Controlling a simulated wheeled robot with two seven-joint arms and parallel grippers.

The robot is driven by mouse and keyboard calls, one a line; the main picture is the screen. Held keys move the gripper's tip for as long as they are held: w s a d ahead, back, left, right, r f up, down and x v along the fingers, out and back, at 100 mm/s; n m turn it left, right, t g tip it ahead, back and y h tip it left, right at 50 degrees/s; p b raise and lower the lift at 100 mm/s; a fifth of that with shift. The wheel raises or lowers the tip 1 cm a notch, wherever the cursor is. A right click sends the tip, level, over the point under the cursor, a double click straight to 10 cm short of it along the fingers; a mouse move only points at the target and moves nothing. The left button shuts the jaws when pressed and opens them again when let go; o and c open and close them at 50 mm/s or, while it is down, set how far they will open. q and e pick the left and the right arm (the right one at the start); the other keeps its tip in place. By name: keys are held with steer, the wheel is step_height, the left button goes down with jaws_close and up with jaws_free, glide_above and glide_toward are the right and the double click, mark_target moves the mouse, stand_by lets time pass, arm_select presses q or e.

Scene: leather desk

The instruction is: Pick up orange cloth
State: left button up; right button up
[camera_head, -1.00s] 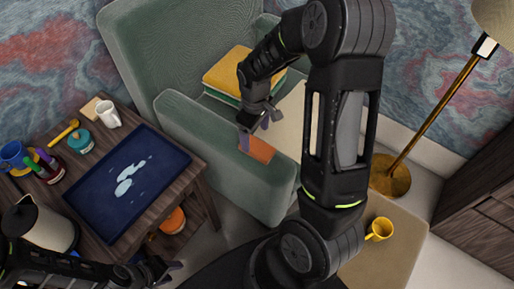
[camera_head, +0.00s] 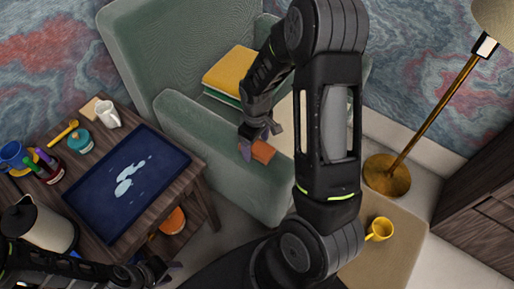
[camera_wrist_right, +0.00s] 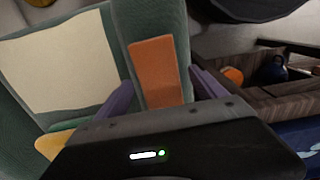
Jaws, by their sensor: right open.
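The orange cloth (camera_head: 263,152) lies flat on the armrest of the green armchair, partly hidden by my right gripper in the head view. In the right wrist view the cloth (camera_wrist_right: 155,72) is a flat rectangle between the two purple fingers. My right gripper (camera_head: 258,145) is open and empty, with its fingers at either side of the cloth; I cannot tell whether they touch it. My left gripper (camera_head: 165,270) is low at the left, by the front of the side table, and too small to read clearly.
The green armchair (camera_head: 225,170) holds a yellow and green stack (camera_head: 232,72) on its seat. The wooden side table (camera_head: 197,178) bears a blue tray (camera_head: 165,188), a white mug (camera_head: 107,114) and a kettle (camera_head: 40,225). A yellow cup (camera_head: 379,229) and a floor lamp (camera_head: 430,110) are at right.

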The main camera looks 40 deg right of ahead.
mark_target(256, 146)
steer(key=shift+c, duration=0.2)
steer(key=c, duration=1.4)
step_height(256, 146, up, 10)
steer(key=shift+p, duration=0.4)
steer(key=o, duration=0.7)
steer(key=c, duration=0.6)
